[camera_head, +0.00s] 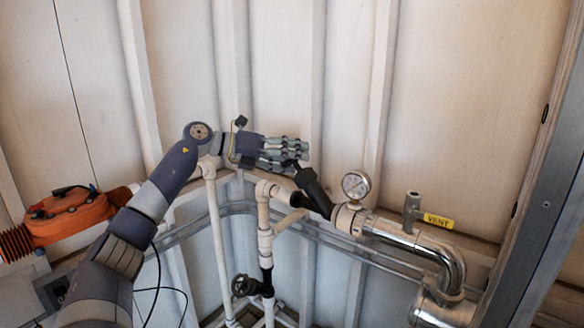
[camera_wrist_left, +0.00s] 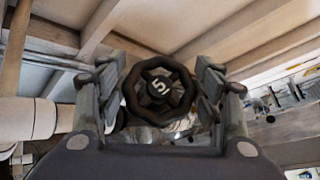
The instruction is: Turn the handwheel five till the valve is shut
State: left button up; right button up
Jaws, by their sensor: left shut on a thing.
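In the wrist view, handwheel five (camera_wrist_left: 160,88) is a black lobed wheel with a white "5" on its hub. The fingers of my left gripper (camera_wrist_left: 163,75) stand on its left and right sides, shut on its rim. In the head view, my left gripper (camera_head: 297,155) reaches in from the left to the upper end of a black valve body (camera_head: 315,193) on the pipe. There the fingers mostly hide the wheel. How far the valve is shut cannot be seen. My right gripper is not in view.
A pressure gauge (camera_head: 355,185) stands on the pipe right of the valve, before a chrome elbow (camera_head: 450,262) and a grey tee handle (camera_head: 412,210) tagged VENT. Another black handwheel (camera_head: 243,285) is lower. An orange unit (camera_head: 70,215) is at left. The panelled wall is close behind.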

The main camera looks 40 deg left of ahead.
pick_arm(q)
jog(key=m+h, duration=0.2)
jog(key=m, duration=0.1)
jog(key=shift+h, duration=0.4)
jog(key=shift+m+g+h+p, duration=0.5)
jog(key=shift+m+h, duration=0.7)
jog(key=shift+m, duration=0.3)
jog(key=shift+f+m+g+h, duration=0.1)
jog(key=shift+m+g+h, duration=0.2)
jog(key=shift+m+h, duration=0.15)
jog(key=o, duration=0.7)
jog(key=shift+s, duration=0.1)
